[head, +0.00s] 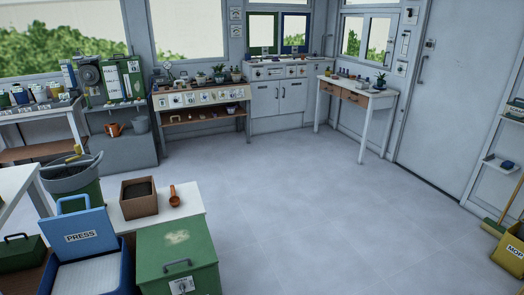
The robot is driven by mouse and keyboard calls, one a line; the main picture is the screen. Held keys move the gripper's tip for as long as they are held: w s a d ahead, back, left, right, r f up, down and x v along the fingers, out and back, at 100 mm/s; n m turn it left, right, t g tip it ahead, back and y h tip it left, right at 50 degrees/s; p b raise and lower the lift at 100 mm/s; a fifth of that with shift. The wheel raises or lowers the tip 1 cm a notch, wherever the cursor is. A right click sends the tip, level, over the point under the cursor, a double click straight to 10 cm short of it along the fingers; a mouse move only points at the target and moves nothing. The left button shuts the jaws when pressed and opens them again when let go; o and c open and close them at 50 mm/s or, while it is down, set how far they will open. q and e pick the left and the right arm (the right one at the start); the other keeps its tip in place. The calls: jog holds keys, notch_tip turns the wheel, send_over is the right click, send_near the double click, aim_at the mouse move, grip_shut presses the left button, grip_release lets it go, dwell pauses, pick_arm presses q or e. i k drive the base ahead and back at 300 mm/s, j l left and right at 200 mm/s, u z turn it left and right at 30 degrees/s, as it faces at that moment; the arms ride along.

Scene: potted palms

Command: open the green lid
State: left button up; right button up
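A green lid (177,240) with a pale worn patch covers a green box at the bottom of the head view, left of centre. A grey handle (177,265) is on its near side, and the lid looks shut. A white label (182,285) shows below the handle, cut by the picture's lower edge. Neither of my grippers is in view.
A blue box marked PRESS (82,235) stands open to the left, beside a dark green case (22,252). Behind the green box, a white surface (184,200) holds a brown soil box (139,197) and an orange scoop (174,196). Open floor (310,220) lies to the right.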

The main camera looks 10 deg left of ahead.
aim_at(164, 251)
jog(key=i+j, duration=0.1)
jog(key=j, duration=0.3)
jog(key=i+j, duration=0.15)
jog(key=j, duration=0.25)
jog(key=i+j, duration=0.1)
jog(key=j, duration=0.3)
jog(key=i+j+z, duration=0.1)
jog(key=j, duration=0.3)
